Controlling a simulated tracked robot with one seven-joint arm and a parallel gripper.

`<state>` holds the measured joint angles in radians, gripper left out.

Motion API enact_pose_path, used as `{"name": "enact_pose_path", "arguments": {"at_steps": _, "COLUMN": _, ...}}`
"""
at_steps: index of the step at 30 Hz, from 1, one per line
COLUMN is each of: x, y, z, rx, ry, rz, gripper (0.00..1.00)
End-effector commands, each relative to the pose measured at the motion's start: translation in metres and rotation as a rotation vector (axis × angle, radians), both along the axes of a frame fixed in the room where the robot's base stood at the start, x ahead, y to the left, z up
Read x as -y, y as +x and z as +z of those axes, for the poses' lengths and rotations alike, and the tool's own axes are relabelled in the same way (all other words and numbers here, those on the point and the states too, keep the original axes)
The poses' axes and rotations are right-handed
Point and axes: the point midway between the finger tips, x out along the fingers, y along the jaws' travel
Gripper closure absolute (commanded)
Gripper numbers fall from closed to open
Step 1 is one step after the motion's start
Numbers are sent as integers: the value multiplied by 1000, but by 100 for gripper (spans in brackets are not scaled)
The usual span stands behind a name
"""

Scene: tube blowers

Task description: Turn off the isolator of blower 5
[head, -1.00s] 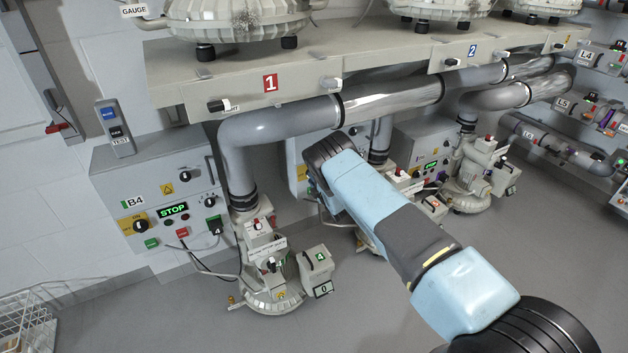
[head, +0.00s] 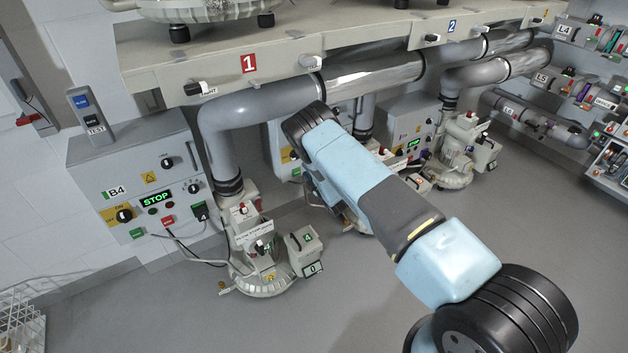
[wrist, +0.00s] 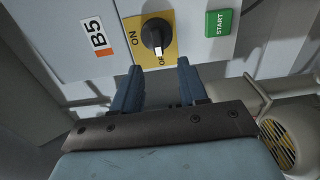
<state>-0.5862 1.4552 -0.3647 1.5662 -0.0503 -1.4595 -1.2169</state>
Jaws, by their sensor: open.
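In the wrist view, the panel labelled B5 (wrist: 97,37) carries the isolator, a black rotary knob (wrist: 152,34) on a yellow plate (wrist: 167,19). ON is printed at the plate's left and the partly covered OFF below the knob. The knob's white mark points down toward the OFF lettering. My gripper (wrist: 158,77) is open, its two blue fingers just below the knob in the picture, with nothing between them. I cannot tell the depth gap to the knob. In the head view my arm hides the gripper and most of the B5 cabinet.
A green START button (wrist: 219,22) sits right of the isolator. In the head view, cabinet B4 (head: 124,165) with a lit STOP display stands at left. Grey pipes (head: 260,110) run above the blowers under a shelf (head: 215,62). The floor in front is clear.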

Motion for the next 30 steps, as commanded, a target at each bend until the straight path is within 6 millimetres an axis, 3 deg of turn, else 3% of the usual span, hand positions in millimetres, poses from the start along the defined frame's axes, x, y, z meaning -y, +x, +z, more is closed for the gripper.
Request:
{"name": "enact_pose_path", "arguments": {"at_steps": 4, "x": 15, "y": -22, "z": -1, "rx": -2, "ry": -2, "rz": 0, "gripper": 57}}
{"name": "enact_pose_path", "arguments": {"at_steps": 10, "x": 27, "y": -41, "z": -2, "rx": -2, "ry": -2, "rz": 0, "gripper": 57}}
{"name": "enact_pose_path", "arguments": {"at_steps": 30, "x": 31, "y": -46, "z": -1, "rx": -2, "ry": -1, "rz": 1, "gripper": 57}}
